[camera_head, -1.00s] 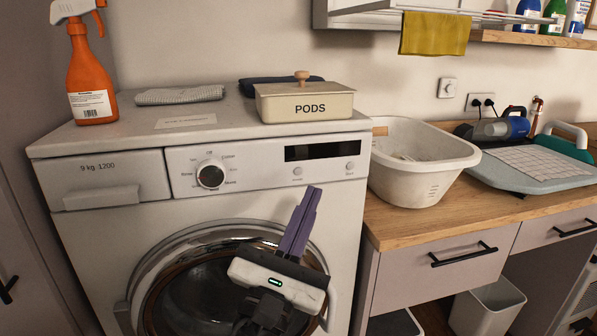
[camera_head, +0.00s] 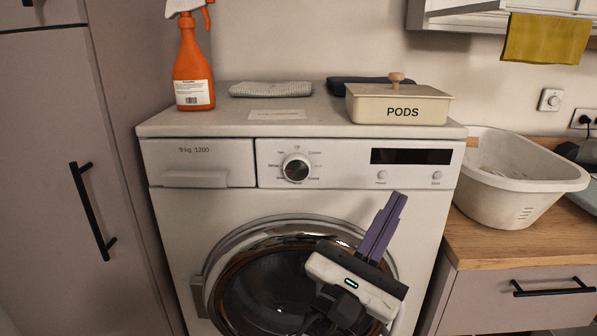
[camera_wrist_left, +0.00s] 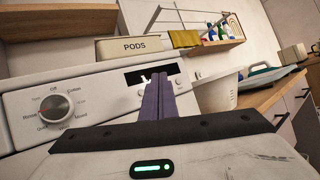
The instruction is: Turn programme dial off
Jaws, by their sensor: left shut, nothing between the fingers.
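My right gripper is in neither view.
On the machine's top stand an orange spray bottle (camera_head: 193,70), a folded grey cloth (camera_head: 271,89) and a PODS box (camera_head: 398,104). A white basin (camera_head: 525,185) stands on the wooden counter at right. A tall cupboard (camera_head: 50,150) flanks the left. The space before the dial is clear.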

